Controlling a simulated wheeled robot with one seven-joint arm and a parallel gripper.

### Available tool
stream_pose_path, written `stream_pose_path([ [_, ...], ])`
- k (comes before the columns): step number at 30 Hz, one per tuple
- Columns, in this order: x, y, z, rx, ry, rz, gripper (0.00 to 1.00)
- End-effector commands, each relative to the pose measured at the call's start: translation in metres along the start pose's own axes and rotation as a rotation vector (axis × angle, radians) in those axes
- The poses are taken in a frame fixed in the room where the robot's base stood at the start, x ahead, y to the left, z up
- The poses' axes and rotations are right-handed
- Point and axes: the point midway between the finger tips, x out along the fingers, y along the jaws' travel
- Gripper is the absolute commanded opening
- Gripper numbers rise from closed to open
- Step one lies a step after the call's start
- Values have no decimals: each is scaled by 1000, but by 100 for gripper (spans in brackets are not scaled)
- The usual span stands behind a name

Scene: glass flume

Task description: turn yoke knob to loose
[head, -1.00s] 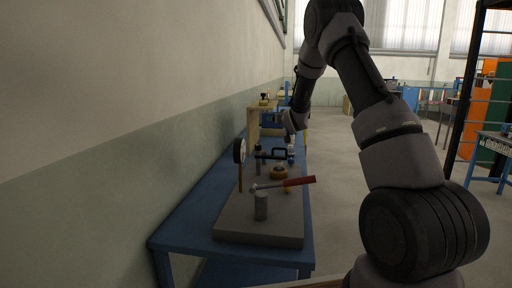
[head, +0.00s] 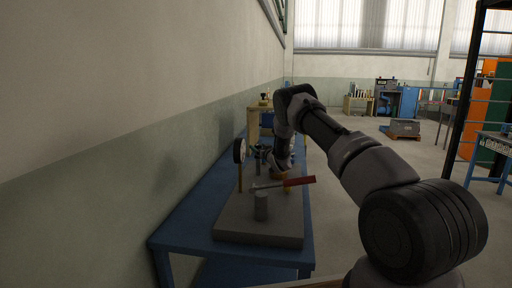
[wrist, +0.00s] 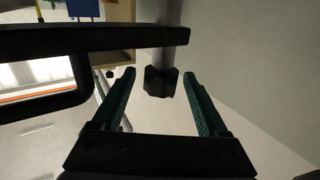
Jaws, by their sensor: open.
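In the wrist view, a dark faceted knob (wrist: 160,84) sits at the end of a grey cylindrical post (wrist: 168,58). My gripper (wrist: 158,74) is open, with one green finger on each side of the knob. Gaps show between the knob and both fingers, and I see no contact. A black bar with a loop (wrist: 110,42) crosses the upper left of this view; it looks like part of the yoke. In the head view, my arm's end is over the fixture on the bench, and the knob is hidden there.
A grey base plate (head: 240,228) lies on the blue bench (head: 190,222) along the wall. Open floor is to the right.

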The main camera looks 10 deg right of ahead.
Motion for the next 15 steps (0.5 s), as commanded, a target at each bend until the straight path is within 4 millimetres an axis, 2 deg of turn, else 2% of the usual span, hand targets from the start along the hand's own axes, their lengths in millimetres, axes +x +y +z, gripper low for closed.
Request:
stream_pose_path([
  [3,18,-1,0,-2,2,-2,76],
  [6,27,0,1,-2,0,-1,76],
  [15,36,0,0,0,-1,0,76],
])
